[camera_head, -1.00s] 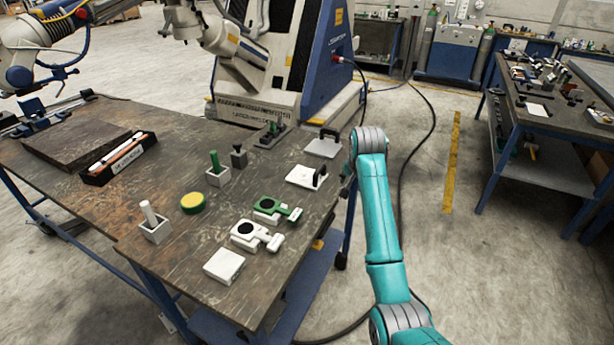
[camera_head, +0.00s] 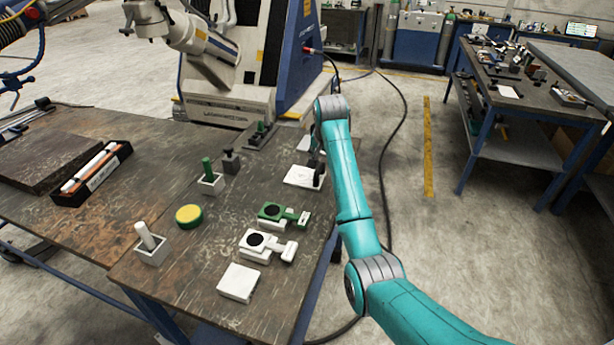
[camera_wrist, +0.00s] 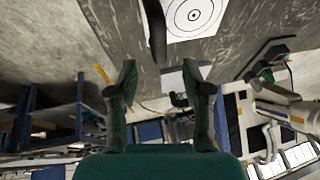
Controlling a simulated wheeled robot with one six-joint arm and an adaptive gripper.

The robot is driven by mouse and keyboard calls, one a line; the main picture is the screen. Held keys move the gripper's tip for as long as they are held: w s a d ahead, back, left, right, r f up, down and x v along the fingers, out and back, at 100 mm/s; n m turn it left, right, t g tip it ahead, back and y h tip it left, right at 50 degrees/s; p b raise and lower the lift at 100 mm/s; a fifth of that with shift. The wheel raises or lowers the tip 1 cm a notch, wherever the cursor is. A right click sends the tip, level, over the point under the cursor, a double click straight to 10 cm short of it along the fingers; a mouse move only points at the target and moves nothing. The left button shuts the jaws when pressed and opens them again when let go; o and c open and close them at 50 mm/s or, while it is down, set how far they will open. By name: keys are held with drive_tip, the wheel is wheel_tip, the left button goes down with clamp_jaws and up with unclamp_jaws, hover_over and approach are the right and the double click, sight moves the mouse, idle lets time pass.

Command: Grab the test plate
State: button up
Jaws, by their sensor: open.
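The test plate, a white square plate with a dark upright handle, lies near the table's right edge in the head view (camera_head: 299,178). In the wrist view a white plate with concentric black rings (camera_wrist: 188,20) is at the top, with a dark curved handle beside it. My gripper (camera_wrist: 158,78) is open and empty in the wrist view, its two fingers apart below the handle, not touching it. In the head view my arm's end hangs over the table's right edge beside the plate, and dark parts there overlap, so the fingers cannot be made out.
A second pale plate (camera_head: 306,144) behind is partly hidden by my arm. A green holder (camera_head: 283,214), a white holder (camera_head: 266,246), a white block (camera_head: 239,282) and a yellow-green disc (camera_head: 189,216) lie nearer. The floor right of the table is mostly clear.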

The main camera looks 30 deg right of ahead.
sight(320, 167)
drive_tip(key=shift+x, duration=3.5)
drive_tip(key=shift+s+a, duration=0.1)
drive_tip(key=shift+s, duration=0.05)
clamp_jaws()
